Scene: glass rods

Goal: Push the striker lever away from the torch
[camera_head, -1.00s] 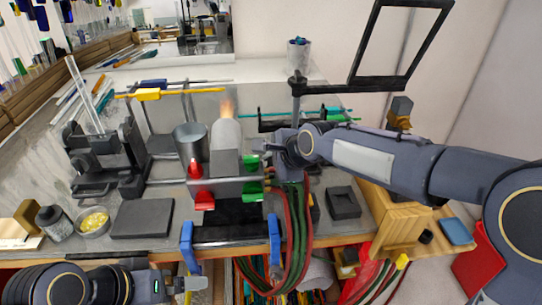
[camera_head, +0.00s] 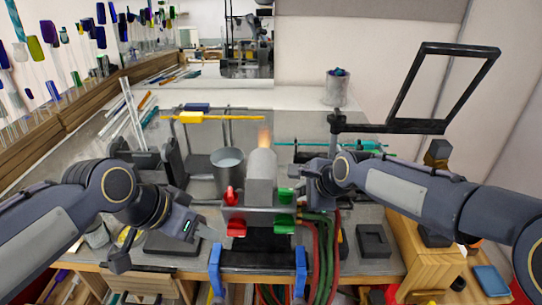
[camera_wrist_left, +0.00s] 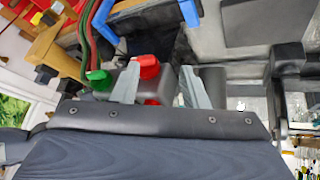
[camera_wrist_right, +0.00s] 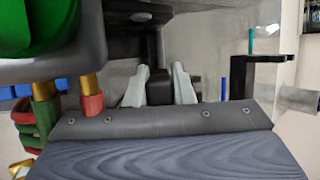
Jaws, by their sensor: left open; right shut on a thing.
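The torch (camera_head: 262,172) is a grey upright cylinder with a small orange flame at its top, behind red and green knobs. My right gripper (camera_head: 306,182) is just right of the torch. In the right wrist view its two pale fingers (camera_wrist_right: 159,85) are shut on a dark block (camera_wrist_right: 160,92), which looks like the striker lever; in the head view the gripper hides it. My left gripper (camera_head: 208,232) is open and empty, low and left of the torch's front. In the left wrist view its fingers (camera_wrist_left: 160,88) are spread near the red knob (camera_wrist_left: 148,67).
A metal cup (camera_head: 228,175) stands close left of the torch. Red and green hoses (camera_head: 322,255) hang down at the front right. Blue clamps (camera_head: 300,270) grip the bench's front edge. A black frame (camera_head: 445,90) rises at the right.

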